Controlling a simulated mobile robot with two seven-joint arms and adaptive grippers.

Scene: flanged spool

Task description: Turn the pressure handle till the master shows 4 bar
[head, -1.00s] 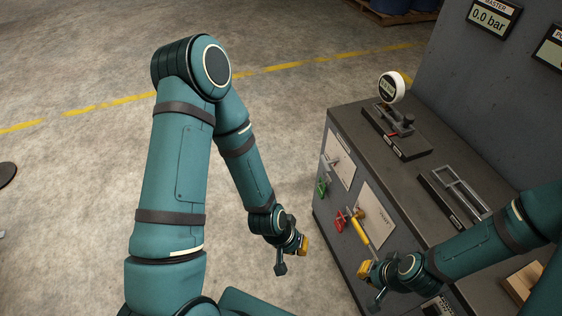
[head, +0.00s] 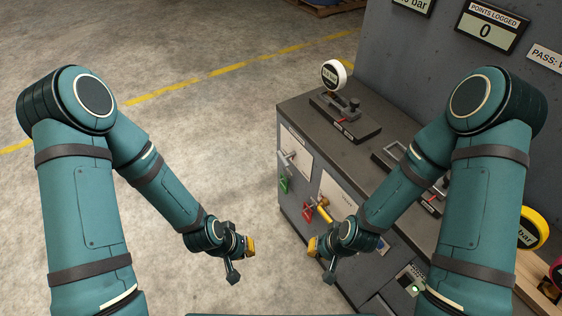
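On the bench front, a yellow handle (head: 325,212) hangs from a pale panel, with a red lever (head: 308,214) to its left. A green lever (head: 283,185) sits on the panel further left. I cannot read which one is the pressure handle. The master display (head: 411,4) is cut off by the top edge; only "0 bar" shows. My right gripper (head: 312,246) is just below the yellow handle in the picture, apparently apart from it. My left gripper (head: 250,246) hangs over the floor, left of the bench. Both are too small to tell open from shut.
A white-rimmed gauge (head: 334,75) stands on a fixture on the dark bench top (head: 300,108). A yellow-rimmed gauge (head: 532,229) is at the right. A "points logged" display (head: 487,30) reads 0. The floor left of the bench is clear.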

